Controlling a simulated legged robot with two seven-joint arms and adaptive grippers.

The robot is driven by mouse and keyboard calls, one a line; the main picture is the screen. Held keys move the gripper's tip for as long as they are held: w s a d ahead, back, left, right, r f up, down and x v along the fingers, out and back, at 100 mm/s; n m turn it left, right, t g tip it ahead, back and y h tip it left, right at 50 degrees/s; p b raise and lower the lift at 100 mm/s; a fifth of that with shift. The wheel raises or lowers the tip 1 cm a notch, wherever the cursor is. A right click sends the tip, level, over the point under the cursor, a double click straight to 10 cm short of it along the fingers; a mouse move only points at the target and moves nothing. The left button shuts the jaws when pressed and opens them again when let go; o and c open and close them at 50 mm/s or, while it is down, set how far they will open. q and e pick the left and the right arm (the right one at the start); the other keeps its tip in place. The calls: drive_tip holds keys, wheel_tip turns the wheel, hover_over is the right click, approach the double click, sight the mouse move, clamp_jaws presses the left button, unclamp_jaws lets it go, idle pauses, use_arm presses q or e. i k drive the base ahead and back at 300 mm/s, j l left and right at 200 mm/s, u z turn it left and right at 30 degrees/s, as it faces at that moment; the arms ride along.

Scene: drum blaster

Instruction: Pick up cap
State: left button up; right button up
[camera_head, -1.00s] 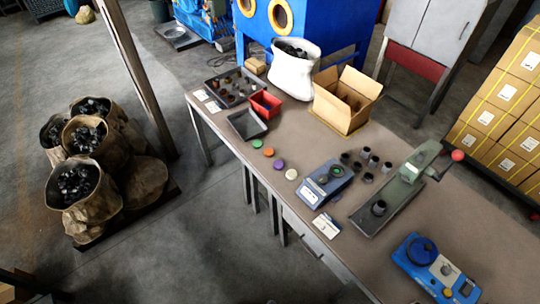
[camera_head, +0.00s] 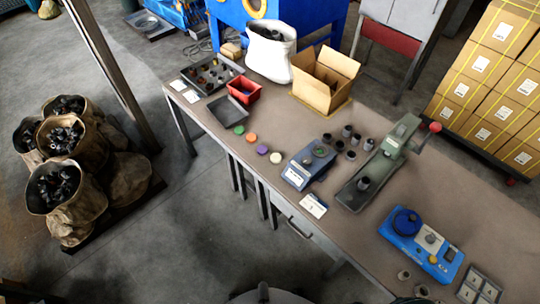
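Several small round caps lie in a row on the table (camera_head: 300,215): a green cap (camera_head: 239,130), an orange cap (camera_head: 251,138), a purple cap (camera_head: 262,149) and a cream cap (camera_head: 276,158). Which of them the task means cannot be told. A dark green round piece sits on the blue-grey device (camera_head: 309,166) to their right. Neither of my grippers shows in the view.
A grey-green press (camera_head: 384,165) with a red knob, dark cylinders (camera_head: 339,146) and a blue device (camera_head: 421,243) stand on the table's right. A grey tray (camera_head: 223,112), red bin (camera_head: 243,90), cardboard box (camera_head: 318,87) and white sack (camera_head: 269,57) stand farther back. Filled sacks (camera_head: 60,184) stand on the left floor.

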sight(238, 130)
drive_tip(key=z, duration=1.3)
drive_tip(key=u, duration=1.5)
drive_tip(key=i+j+z, duration=0.15)
drive_tip(key=i+j, duration=0.2)
drive_tip(key=i+j+z, duration=0.1)
drive_tip(key=i+j, duration=0.2)
drive_tip(key=i+j+z, duration=0.15)
drive_tip(key=i+j, duration=0.15)
drive_tip(key=j, duration=0.2)
drive_tip(key=i+j+z, duration=0.15)
drive_tip(key=i+j, duration=0.15)
drive_tip(key=j, duration=0.15)
